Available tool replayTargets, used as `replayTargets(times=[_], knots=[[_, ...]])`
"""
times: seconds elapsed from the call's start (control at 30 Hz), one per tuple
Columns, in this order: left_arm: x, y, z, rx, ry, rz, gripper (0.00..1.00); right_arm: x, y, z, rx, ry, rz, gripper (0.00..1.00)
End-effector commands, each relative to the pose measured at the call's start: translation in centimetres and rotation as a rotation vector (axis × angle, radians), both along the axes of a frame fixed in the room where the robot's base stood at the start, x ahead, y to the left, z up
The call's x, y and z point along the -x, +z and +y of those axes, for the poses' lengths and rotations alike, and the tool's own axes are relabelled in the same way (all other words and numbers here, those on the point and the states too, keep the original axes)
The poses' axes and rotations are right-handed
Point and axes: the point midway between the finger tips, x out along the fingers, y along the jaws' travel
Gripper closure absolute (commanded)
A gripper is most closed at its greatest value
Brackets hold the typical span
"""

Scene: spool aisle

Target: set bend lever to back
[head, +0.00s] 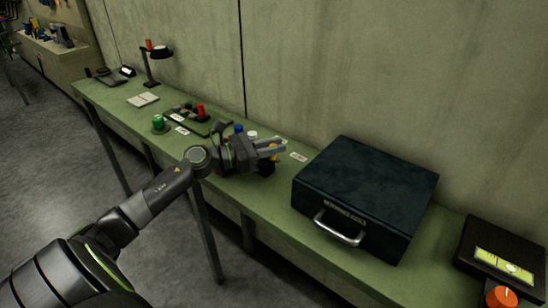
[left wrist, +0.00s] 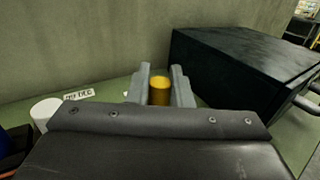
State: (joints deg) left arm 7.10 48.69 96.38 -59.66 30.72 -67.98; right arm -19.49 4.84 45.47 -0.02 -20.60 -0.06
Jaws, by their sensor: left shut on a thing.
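My left gripper (head: 274,146) reaches over the green bench from the left. Its two grey fingers (left wrist: 160,88) are shut on a yellow cylindrical knob (left wrist: 160,91), which stands upright between them. In the head view, only a little of the yellow knob (head: 273,155) shows at the fingers. I cannot read which lever carries the name bend, and the lever's base is hidden by my gripper. My right gripper is not in view.
A large dark case (head: 365,195) with a metal handle stands close to the right of the gripper. White (head: 252,135), blue (head: 238,129), red (head: 201,110) and green (head: 158,121) knobs stand to the left. A wall runs behind the bench.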

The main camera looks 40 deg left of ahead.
Motion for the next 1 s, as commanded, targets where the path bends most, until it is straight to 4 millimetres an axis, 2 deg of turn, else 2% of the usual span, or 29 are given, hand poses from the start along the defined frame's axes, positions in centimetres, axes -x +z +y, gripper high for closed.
replayTargets(times=[0.03,0.2,0.83,0.87,1.0], knots=[[0.0,-0.5,0.0,-0.002,-0.015,0.000,1.00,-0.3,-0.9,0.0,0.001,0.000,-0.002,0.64],[0.1,-0.4,0.0,-0.001,-0.053,0.001,1.00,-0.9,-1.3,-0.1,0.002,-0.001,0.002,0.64],[0.2,0.0,0.0,0.002,-0.080,0.001,1.00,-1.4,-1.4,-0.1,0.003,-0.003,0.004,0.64],[0.2,0.0,0.0,0.002,-0.080,0.001,0.80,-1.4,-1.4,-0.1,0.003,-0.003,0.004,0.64],[0.2,0.0,0.0,0.001,-0.079,0.001,0.61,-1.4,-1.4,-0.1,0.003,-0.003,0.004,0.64]])
